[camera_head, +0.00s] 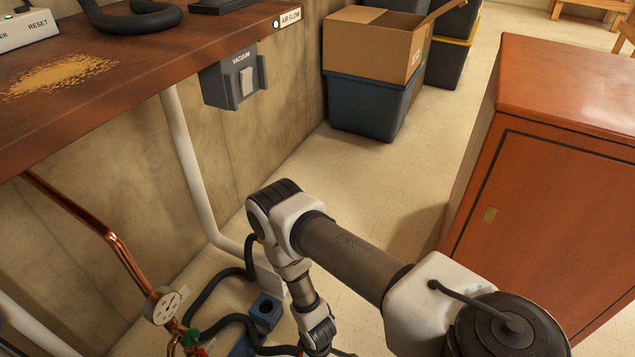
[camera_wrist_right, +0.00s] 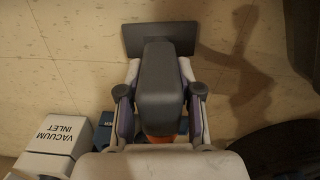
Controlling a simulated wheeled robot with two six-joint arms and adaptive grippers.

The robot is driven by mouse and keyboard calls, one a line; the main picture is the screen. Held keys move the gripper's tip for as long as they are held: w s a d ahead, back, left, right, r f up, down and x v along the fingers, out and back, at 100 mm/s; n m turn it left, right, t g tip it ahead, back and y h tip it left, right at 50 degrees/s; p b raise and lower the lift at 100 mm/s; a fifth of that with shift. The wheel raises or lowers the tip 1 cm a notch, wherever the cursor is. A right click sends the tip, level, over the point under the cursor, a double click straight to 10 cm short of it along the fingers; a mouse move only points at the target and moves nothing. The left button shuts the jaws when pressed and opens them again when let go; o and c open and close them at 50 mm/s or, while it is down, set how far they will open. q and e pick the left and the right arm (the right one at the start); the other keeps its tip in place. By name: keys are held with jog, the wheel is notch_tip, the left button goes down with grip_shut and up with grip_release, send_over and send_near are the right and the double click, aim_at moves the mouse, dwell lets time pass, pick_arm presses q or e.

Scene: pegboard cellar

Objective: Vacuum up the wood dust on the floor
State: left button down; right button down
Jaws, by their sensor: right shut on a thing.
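My right gripper (camera_wrist_right: 160,92) is shut on a dark grey vacuum nozzle with a wide flat head (camera_wrist_right: 185,37), seen over pale floor tiles in the wrist view. In the head view my right arm reaches down at the lower middle; its gripper is cut off or hidden there. Tan wood dust (camera_head: 62,75) lies on the brown workbench top at the upper left. I see no clear dust on the visible floor (camera_head: 385,185). A grey box marked VACUUM (camera_head: 235,82) with a light rocker switch hangs under the bench edge. My left gripper is not in view.
A white VACUUM INLET block (camera_wrist_right: 50,142) stands by the gripper. Black hose (camera_head: 207,288), a blue socket block (camera_head: 265,312) and a pressure gauge (camera_head: 166,305) crowd the lower left. A red-brown cabinet (camera_head: 560,205) stands right; blue bin (camera_head: 365,108) behind. Floor between is clear.

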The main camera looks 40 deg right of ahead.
jog(key=w+a+b, duration=0.2)
jog(key=w, duration=0.5)
jog(key=shift+w+a+b, duration=0.35)
dwell(0.7)
jog(key=shift+r, duration=0.1)
notch_tip(320, 180, up, 5)
jog(key=p, duration=0.4)
dwell(0.3)
dwell(0.4)
